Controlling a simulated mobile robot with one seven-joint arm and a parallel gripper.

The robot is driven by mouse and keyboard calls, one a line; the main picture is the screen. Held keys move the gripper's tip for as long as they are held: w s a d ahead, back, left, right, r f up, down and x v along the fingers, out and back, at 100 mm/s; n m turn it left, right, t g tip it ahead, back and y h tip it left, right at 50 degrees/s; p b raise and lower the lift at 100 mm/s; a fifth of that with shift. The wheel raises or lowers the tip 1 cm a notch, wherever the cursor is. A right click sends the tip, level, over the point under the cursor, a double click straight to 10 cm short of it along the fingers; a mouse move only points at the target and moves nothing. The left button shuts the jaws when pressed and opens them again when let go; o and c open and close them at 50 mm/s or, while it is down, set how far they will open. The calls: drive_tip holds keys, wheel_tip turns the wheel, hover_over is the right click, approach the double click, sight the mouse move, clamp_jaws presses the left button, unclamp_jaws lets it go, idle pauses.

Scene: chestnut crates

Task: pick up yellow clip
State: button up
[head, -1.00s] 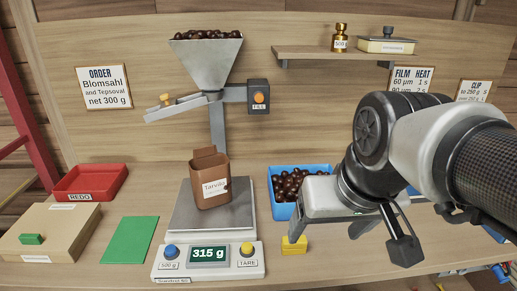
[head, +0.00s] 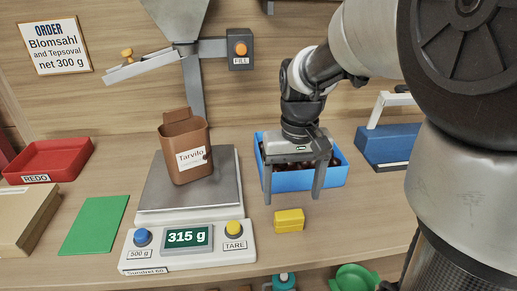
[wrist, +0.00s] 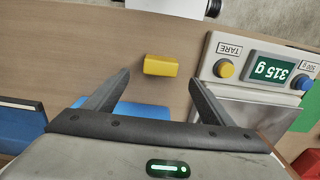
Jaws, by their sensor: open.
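The yellow clip (head: 289,220) is a small block lying on the wooden table, right of the scale and in front of the blue bin. In the wrist view the clip (wrist: 160,65) lies ahead of the fingertips, roughly centred between them. My gripper (head: 292,198) is open and empty, fingers pointing down, above the table and a little behind the clip. Its two fingers also show apart in the wrist view (wrist: 160,80). The gripper does not appear to touch the clip.
The scale (head: 190,244) reads 315 g and bears a brown bag (head: 186,150) labelled Tarvilo. The blue bin (head: 330,178) of chestnuts is behind my gripper. A blue box with a white handle (head: 390,146) stands at right. The table around the clip is clear.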

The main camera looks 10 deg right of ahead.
sight(290, 214)
wheel_tip(290, 214, down, 9)
drive_tip(key=b, duration=0.3)
drive_tip(key=shift+s+f, duration=0.1)
drive_tip(key=shift+f, duration=0.05)
drive_tip(key=shift+c, duration=0.3)
drive_tip(key=c, duration=1.1)
